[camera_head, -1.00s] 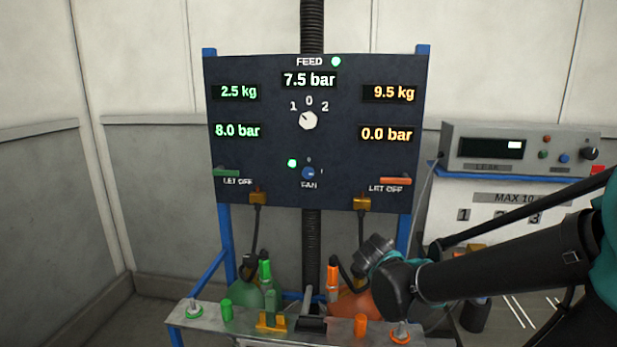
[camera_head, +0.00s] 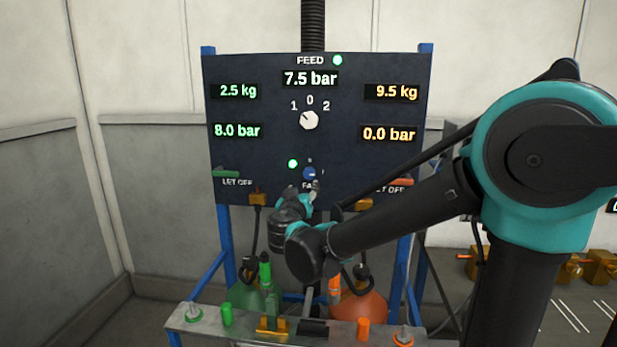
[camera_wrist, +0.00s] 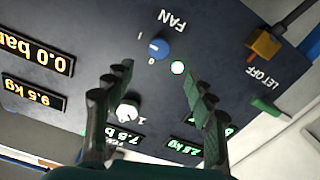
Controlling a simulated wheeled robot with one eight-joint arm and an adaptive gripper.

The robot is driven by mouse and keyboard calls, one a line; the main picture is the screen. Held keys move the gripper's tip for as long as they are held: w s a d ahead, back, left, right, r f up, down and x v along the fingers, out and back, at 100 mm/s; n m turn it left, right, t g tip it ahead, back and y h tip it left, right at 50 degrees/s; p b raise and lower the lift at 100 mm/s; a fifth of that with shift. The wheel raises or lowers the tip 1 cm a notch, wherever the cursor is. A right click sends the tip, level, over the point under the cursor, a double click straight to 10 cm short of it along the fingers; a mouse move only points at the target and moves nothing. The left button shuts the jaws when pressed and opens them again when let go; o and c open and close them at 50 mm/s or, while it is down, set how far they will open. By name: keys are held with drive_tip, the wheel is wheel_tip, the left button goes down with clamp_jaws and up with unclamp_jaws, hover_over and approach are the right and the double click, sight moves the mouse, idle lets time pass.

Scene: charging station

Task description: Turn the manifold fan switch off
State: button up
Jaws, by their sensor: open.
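The blue fan knob (camera_head: 309,173) sits low in the middle of the dark panel, above the partly covered FAN label. Its pale mark appears turned toward the 1 side. A lit green lamp (camera_head: 292,163) is at its upper left. In the wrist view the blue knob (camera_wrist: 159,48) lies beyond the fingertips, between their lines, with the lit lamp (camera_wrist: 178,67) beside it. My gripper (camera_wrist: 160,72) is open and empty, its two dark fingers spread apart. In the head view my gripper (camera_head: 311,190) is just below the knob, and its fingers are hard to make out.
The white feed selector (camera_head: 309,120) is higher on the panel (camera_head: 260,75). A green let-off lever (camera_head: 226,173) is at left and an orange one (camera_head: 399,182) at right. Green and orange bottles stand below, behind a metal shelf (camera_head: 205,322).

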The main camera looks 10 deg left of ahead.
sight(309, 175)
drive_tip(key=w, duration=1.3)
drive_tip(key=shift+d, duration=0.25)
drive_tip(key=shift+s, duration=0.1)
drive_tip(key=c, duration=1.2)
